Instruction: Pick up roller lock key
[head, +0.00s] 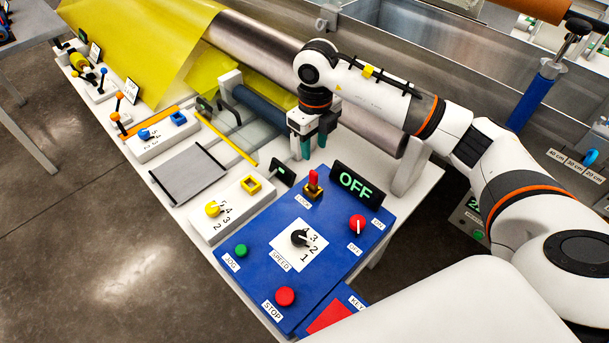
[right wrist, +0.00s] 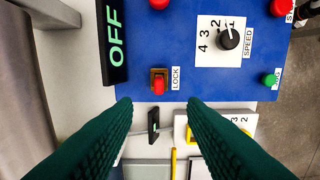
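The roller lock key (head: 314,180) has a red handle and stands upright in a brass lock on the blue control panel (head: 262,243), below and left of the OFF display. In the right wrist view the red key (right wrist: 158,85) sits in its brass socket beside the LOCK label. My right gripper (head: 302,148) hangs just behind the panel, above and apart from the key. In the right wrist view its two dark green fingers (right wrist: 160,103) are spread with nothing between them, and the key lies just beyond the gap. My left gripper is not in view.
The OFF display (head: 356,186) stands close to the right of the key. The panel also has a black speed knob (head: 299,238), a red knob (head: 357,223) and buttons. A blue tray with a red pad (head: 328,316) and KEY label lies at the front. A steel roller (head: 270,60) runs behind.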

